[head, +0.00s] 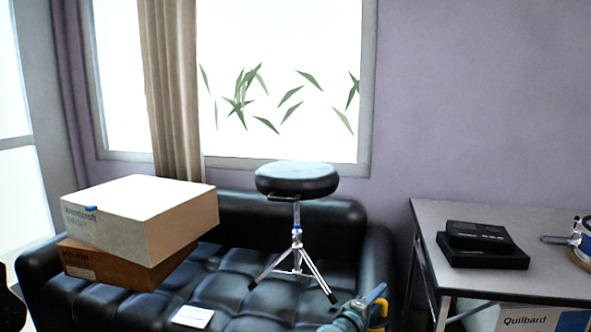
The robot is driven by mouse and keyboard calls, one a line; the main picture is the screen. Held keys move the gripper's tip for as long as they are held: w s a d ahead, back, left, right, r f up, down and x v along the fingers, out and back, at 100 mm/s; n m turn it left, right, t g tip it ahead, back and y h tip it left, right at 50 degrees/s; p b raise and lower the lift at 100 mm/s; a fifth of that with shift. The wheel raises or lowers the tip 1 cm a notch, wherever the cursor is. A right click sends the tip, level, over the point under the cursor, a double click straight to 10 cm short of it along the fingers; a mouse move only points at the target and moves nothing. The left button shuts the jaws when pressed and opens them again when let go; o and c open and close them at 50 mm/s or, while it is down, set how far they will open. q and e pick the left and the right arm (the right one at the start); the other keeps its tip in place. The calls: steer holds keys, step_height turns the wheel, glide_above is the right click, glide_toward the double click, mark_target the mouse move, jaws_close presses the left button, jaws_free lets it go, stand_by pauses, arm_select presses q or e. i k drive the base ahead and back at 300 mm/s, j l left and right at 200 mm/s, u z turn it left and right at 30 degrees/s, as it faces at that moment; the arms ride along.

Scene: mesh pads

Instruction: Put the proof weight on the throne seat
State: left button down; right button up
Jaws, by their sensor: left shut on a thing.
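The throne seat (297,179) is a round black padded seat on a chrome tripod, standing upright on the black sofa. Its top is bare. My left gripper (377,304) is at the bottom edge, to the right of and below the tripod, well below seat height. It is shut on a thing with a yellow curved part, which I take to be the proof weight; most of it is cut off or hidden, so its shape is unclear. My right gripper is not in view.
A white box on a brown box (118,262) fills the left of the sofa (345,215). A white card (192,317) lies in front. A grey table (437,215) at right bears black cases (482,243) and a round item (583,252) at the edge. A Quilbard box (525,320) stands below.

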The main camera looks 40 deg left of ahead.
mark_target(297, 168)
steer(key=i+j, duration=0.1)
steer(key=j, duration=0.55)
steer(key=i+j, duration=0.1)
steer(key=j, duration=0.55)
steer(key=i+j, duration=0.2)
steer(key=k+l, duration=0.15)
